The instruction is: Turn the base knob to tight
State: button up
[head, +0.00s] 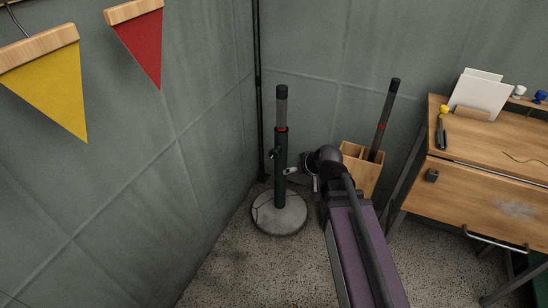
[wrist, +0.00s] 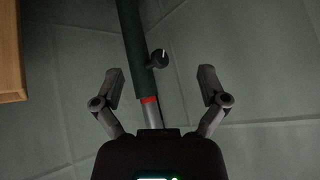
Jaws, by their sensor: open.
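The base stand has a dark green tube (head: 280,178) standing upright in a round grey foot (head: 280,212). A red ring (head: 282,129) sits at the tube's top, with a thinner grey pole above. The small dark base knob (head: 273,154) sticks out from the tube's left side. In the wrist view the knob (wrist: 159,58) shows a pale line on its face, and the tube (wrist: 135,50) runs beside it. My gripper (head: 293,171) is just right of the tube, slightly below knob height. In the wrist view my gripper (wrist: 160,80) has its fingers spread, with nothing between the pads.
A wooden crate (head: 361,171) holding a dark pole (head: 388,118) stands behind my arm. A wooden desk (head: 490,185) is at the right. Grey tent walls (head: 190,130) close in behind the stand. Pennants (head: 55,85) hang at upper left. Speckled floor is clear at front left.

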jog(key=w+a+r+m+t+b, duration=0.3)
jog(key=w+a+r+t+b, duration=0.2)
jog(key=w+a+r+t, duration=0.65)
jog(key=m+g+h+b, duration=0.45)
jog(key=m+h, duration=0.25)
jog(key=h, duration=0.4)
send_near(273, 155)
notch_tip(273, 155, up, 2)
jog(key=s+a, duration=0.2)
jog(key=shift+d+f+g+p, duration=0.1)
jog(key=shift+d+g+p, duration=0.05)
jog(key=shift+g+p, duration=0.3)
jog(key=shift+w, duration=0.1)
jog(key=b+x, duration=0.5)
jog(key=x, duration=0.8)
jog(key=shift+w+d+f, duration=0.15)
jog(key=shift+w+d, duration=0.05)
jog(key=shift+d, duration=0.05)
jog(key=c, duration=1.2)
